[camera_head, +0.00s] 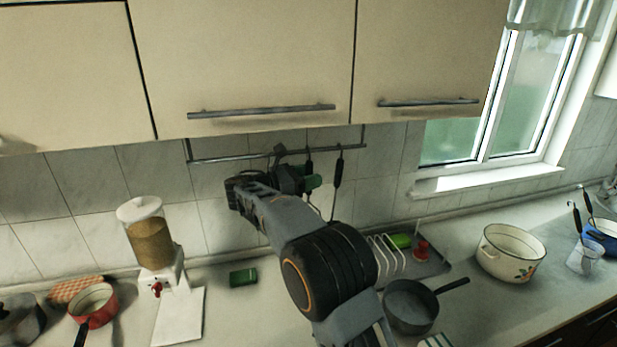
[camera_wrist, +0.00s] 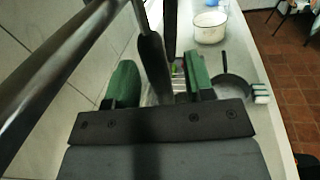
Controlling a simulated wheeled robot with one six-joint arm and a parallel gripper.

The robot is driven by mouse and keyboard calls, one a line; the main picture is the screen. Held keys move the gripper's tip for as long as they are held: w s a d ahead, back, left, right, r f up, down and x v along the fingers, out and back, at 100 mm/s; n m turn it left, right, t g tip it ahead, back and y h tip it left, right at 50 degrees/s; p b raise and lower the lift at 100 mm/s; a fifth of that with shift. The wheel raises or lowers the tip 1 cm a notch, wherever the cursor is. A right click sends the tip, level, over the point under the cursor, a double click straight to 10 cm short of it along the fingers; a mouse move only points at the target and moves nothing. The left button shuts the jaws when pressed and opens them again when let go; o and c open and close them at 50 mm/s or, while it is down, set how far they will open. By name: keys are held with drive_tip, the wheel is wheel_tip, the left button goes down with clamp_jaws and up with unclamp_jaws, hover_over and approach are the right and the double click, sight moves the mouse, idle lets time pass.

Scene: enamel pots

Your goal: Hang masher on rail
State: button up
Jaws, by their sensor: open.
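The metal rail (camera_head: 225,158) runs along the tiled wall under the cupboards; it crosses the left of the wrist view (camera_wrist: 62,75). Two dark-handled utensils hang from it, a left one (camera_head: 308,162) by my gripper and a right one (camera_head: 339,170) with a thin shaft below. I cannot tell which is the masher, as their lower ends are hidden or unclear. My gripper (camera_head: 300,172) is at the rail, its green fingers apart. In the wrist view, a dark handle (camera_wrist: 153,62) stands between the open fingers (camera_wrist: 160,82), with no clear contact on either side.
On the counter are a cereal dispenser (camera_head: 150,245), a red pan (camera_head: 93,305), a green sponge (camera_head: 243,277), a dish rack (camera_head: 385,257), a dark pan (camera_head: 410,305) and a cream pot (camera_head: 511,253). Cupboards (camera_head: 250,60) overhang the rail closely.

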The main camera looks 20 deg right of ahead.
drive_tip(key=s+a+b, duration=0.2)
drive_tip(key=s+a, duration=0.1)
drive_tip(key=a, duration=1)
wheel_tip(320, 180, down, 10)
drive_tip(key=w+a+m+t+y, duration=0.1)
drive_tip(key=w+t+y, duration=0.1)
drive_tip(key=y, duration=0.2)
drive_tip(key=s+d+f+m+y, duration=0.2)
drive_tip(key=s+d+m+y, duration=0.2)
drive_tip(key=s, duration=0.5)
drive_tip(key=s+d+f+m+y+b, duration=0.1)
drive_tip(key=s+d+f+m+y, duration=0.2)
drive_tip(key=s+m, duration=0.5)
drive_tip(key=s+d+f+m+y, duration=0.2)
drive_tip(key=s+d+m+y, duration=0.3)
drive_tip(key=s, duration=0.7)
drive_tip(key=shift+d+f+m+g+y+b, duration=0.25)
drive_tip(key=shift+d+m+g+y+b, duration=0.05)
drive_tip(key=shift+m+y, duration=0.55)
